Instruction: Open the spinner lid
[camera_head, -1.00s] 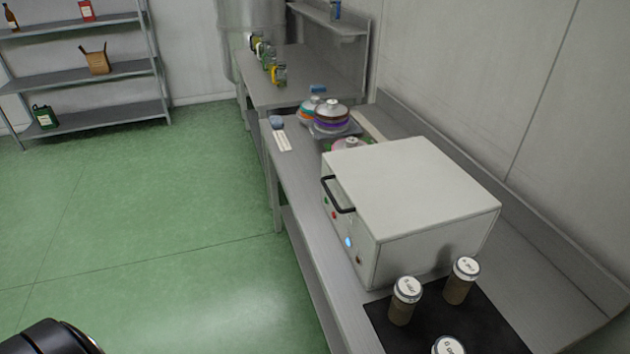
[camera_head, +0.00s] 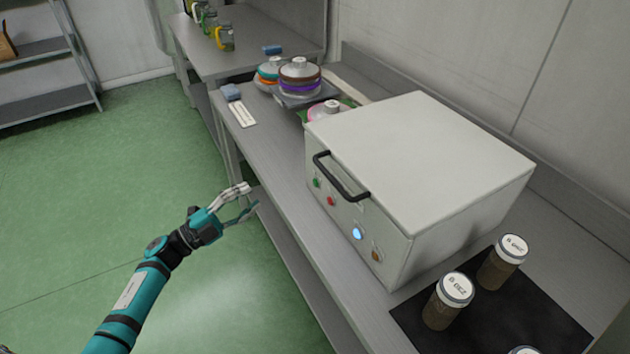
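The spinner is a white box on the metal bench, with a flat lid (camera_head: 420,155) that looks closed. A black bar handle (camera_head: 340,178) sits at the lid's front edge. Below it, the front panel (camera_head: 345,220) has green and red buttons, a lit blue button and an orange-brown one. My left gripper (camera_head: 246,200), on a teal arm, is open and empty. It appears to the left of the handle, in front of the bench edge and apart from the spinner. My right gripper is not in view.
Jars with white caps (camera_head: 455,290) stand on a black mat (camera_head: 415,318) right of the spinner. Stacked round coloured items (camera_head: 300,78) and a white strip (camera_head: 243,114) lie on the bench to its left. The green floor (camera_head: 110,190) before the bench is clear.

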